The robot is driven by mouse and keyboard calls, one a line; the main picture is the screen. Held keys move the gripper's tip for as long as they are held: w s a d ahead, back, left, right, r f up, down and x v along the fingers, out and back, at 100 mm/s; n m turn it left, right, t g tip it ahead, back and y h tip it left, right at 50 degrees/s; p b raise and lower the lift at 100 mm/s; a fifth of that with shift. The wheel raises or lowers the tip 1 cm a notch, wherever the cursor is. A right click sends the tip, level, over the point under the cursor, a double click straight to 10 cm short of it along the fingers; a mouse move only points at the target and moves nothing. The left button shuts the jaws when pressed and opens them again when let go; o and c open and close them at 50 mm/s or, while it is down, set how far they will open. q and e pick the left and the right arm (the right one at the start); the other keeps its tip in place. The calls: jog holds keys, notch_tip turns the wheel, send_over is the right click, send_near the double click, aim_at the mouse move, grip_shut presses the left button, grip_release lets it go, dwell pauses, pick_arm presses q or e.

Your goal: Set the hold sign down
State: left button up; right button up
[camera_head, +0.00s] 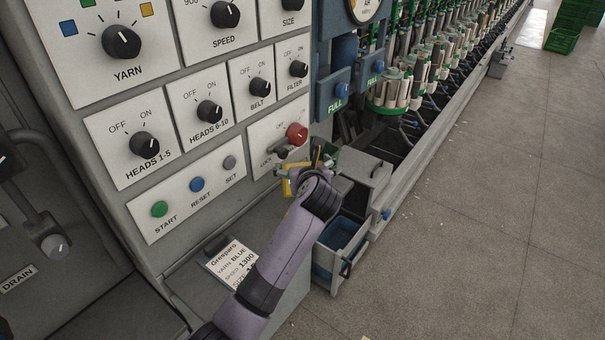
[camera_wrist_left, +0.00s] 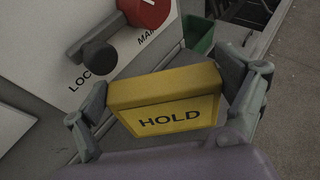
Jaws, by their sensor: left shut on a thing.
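The hold sign (camera_wrist_left: 168,100) is a yellow block with HOLD on its face. In the left wrist view it sits between the two fingers of my left gripper (camera_wrist_left: 170,108), which is shut on it. In the head view the sign (camera_head: 288,184) shows as a small yellow patch beside my left gripper (camera_head: 308,176), partly hidden by the wrist. The sign is held in front of the panel, below the red knob (camera_head: 297,134). I cannot tell if it touches any surface. My right gripper is not in view.
A grey ledge (camera_head: 290,290) below the panel bears a paper card (camera_head: 236,262). A grey box (camera_head: 366,186) and an open drawer with a blue bin (camera_head: 342,236) stand right of my gripper. A dark lever (camera_wrist_left: 92,58) is close to the sign.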

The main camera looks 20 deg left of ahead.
pick_arm(q)
jog(key=shift+w+a, duration=0.1)
jog(key=shift+w, duration=0.1)
notch_tip(320, 180, down, 4)
jog(key=shift+r, duration=0.25)
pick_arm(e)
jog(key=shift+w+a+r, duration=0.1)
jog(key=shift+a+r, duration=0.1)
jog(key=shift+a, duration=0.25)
pick_arm(q)
jog(key=o, duration=0.9)
jog(key=shift+f, duration=0.1)
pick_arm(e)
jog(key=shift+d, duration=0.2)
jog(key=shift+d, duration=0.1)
pick_arm(q)
jog(key=shift+s, duration=0.1)
jog(key=v, duration=1.2)
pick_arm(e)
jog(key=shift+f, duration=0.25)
